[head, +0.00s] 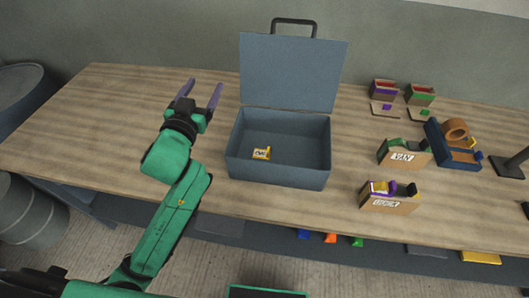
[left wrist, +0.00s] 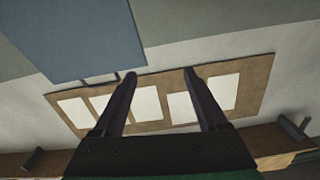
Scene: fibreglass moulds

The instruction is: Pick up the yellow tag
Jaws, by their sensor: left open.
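The yellow tag (head: 261,153), with a white face and dark marks, lies on the floor of the open blue-grey box (head: 278,178) in the head view. The box stands on the wooden table with its lid (head: 292,72) raised at the back. My left gripper (head: 202,92) is open and empty, above the table to the left of the box. In the left wrist view its two dark fingers (left wrist: 160,80) are spread with nothing between them, and the tag does not show there. My right gripper is not in view.
Right of the box stand bins (head: 404,153) and (head: 389,195) with labels, a blue tape holder (head: 455,156) with brown tape, and small boxes (head: 420,94) at the back. The table (head: 95,130) is clear on the left. The wrist view shows a board with white sheets (left wrist: 150,105).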

